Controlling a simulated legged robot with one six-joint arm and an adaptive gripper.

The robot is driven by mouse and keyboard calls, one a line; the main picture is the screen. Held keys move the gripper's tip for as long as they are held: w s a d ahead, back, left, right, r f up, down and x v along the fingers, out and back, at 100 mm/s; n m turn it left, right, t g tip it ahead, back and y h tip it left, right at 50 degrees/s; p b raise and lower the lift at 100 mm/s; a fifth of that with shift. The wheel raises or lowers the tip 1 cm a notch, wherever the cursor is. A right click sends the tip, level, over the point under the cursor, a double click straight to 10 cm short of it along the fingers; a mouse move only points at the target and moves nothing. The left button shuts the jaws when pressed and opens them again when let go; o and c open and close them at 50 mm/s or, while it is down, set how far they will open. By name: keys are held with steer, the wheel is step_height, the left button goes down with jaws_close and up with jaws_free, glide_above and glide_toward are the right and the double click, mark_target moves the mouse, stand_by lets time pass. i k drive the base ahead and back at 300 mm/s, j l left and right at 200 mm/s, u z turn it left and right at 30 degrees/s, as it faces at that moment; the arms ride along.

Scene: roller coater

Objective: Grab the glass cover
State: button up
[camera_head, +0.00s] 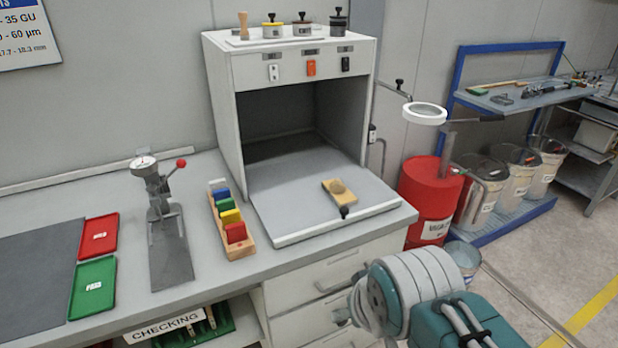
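I cannot make out a clear glass cover in this view. The only glass-like piece is a round white ring (425,113) with a pale, see-through centre, on a thin arm to the right of the cabinet and above the red drum (430,202). Part of my arm, grey and teal, shows at the lower right in front of the drawers. My gripper's fingers do not show.

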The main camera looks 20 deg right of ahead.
mark_target(337, 187)
steer(key=i+l+u, duration=0.1)
steer(key=i+l, duration=0.15)
steer(key=i+l+u, duration=0.1)
steer(key=l, duration=0.3)
steer(key=i+l+u, duration=0.1)
steer(key=i+l, duration=0.4)
steer(key=l, duration=0.2)
steer(key=u, duration=0.05)
